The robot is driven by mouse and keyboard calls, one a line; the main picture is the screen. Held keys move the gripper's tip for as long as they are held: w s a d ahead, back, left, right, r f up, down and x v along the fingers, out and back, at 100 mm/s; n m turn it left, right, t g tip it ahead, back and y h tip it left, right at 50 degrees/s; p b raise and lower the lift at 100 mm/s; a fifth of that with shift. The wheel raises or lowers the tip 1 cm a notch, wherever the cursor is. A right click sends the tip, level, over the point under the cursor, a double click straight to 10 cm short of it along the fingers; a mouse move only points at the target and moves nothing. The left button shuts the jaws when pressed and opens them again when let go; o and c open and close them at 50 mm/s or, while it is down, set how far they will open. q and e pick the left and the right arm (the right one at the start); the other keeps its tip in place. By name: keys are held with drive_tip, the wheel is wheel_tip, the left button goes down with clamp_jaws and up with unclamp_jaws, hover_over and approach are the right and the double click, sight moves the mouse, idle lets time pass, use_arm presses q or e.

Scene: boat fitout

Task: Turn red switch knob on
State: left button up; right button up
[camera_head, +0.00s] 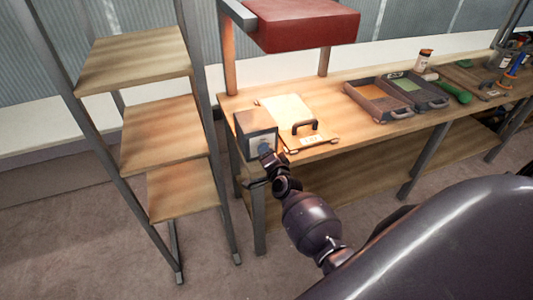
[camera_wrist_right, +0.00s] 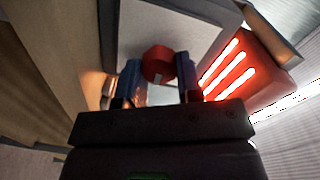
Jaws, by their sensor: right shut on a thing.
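The red switch knob (camera_wrist_right: 158,64) sits on the pale front face of a box (camera_wrist_right: 190,22) in the right wrist view. My right gripper (camera_wrist_right: 159,80) has its two blue fingers on either side of the knob, shut on it. A light mark shows on the knob's lower front. In the head view the switch box (camera_head: 256,134) stands at the left end of the workbench, and my right gripper (camera_head: 265,152) is at its front face, hiding the knob. My left gripper is in neither view.
A shelf rack (camera_head: 165,130) stands close on the left. A red lamp hood (camera_head: 300,25) hangs above the bench.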

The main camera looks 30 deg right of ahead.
drive_tip(key=shift+m, duration=0.5)
drive_tip(key=o, duration=0.9)
drive_tip(key=shift+o, duration=0.2)
drive_tip(key=shift+s, duration=0.15)
drive_tip(key=v, duration=1)
drive_tip(key=shift+s, duration=0.3)
drive_tip(key=shift+a, duration=0.1)
